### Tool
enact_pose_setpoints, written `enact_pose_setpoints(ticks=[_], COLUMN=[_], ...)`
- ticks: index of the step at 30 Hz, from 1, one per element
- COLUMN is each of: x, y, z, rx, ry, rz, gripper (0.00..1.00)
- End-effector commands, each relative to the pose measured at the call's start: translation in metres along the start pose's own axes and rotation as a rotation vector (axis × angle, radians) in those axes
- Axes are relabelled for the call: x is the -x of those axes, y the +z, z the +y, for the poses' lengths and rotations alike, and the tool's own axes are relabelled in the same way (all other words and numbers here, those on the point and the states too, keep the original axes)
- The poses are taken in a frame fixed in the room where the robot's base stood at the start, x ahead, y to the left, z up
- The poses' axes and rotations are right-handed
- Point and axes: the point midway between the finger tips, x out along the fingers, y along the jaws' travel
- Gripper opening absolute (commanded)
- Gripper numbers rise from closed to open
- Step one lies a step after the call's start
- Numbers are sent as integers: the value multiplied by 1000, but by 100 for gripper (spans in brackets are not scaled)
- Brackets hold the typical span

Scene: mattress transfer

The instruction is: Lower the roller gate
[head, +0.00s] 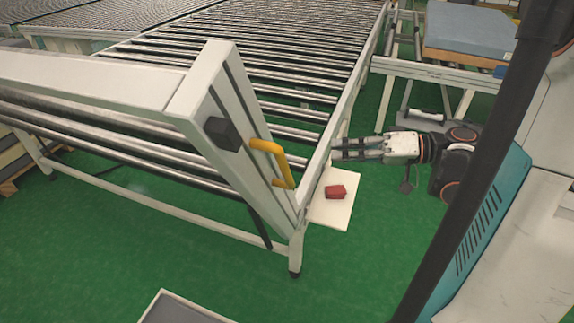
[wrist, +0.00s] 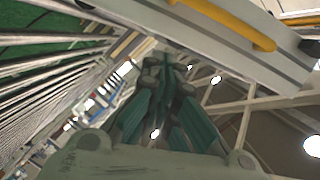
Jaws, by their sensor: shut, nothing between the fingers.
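The roller gate (head: 215,110) is a white-framed section with metal rollers, tilted up at the near end of the roller conveyor. A yellow handle (head: 268,150) is fixed to its right side, beside a black block (head: 222,133). My gripper (head: 340,149) is shut and empty, to the right of the handle and apart from it, by the conveyor's side rail. In the wrist view, my gripper's fingers (wrist: 165,75) are together in the middle. The yellow handle (wrist: 232,22) and the gate's white frame (wrist: 275,65) cross the upper right there.
A red object (head: 335,191) lies on a white plate (head: 343,212) below my gripper, beside the gate post. The long roller conveyor (head: 280,62) runs to the back. A blue-grey mattress (head: 470,35) rests on a side frame at right.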

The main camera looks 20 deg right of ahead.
Motion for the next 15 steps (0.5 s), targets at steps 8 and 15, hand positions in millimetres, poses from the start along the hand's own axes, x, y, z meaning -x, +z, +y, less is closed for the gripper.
enact_pose_setpoints(ticks=[8,15], x=[-32,-79], y=[2,2], z=[-1,-1], rx=[2,2], ry=[-10,-9], rz=[-2,-3], gripper=[0,0])
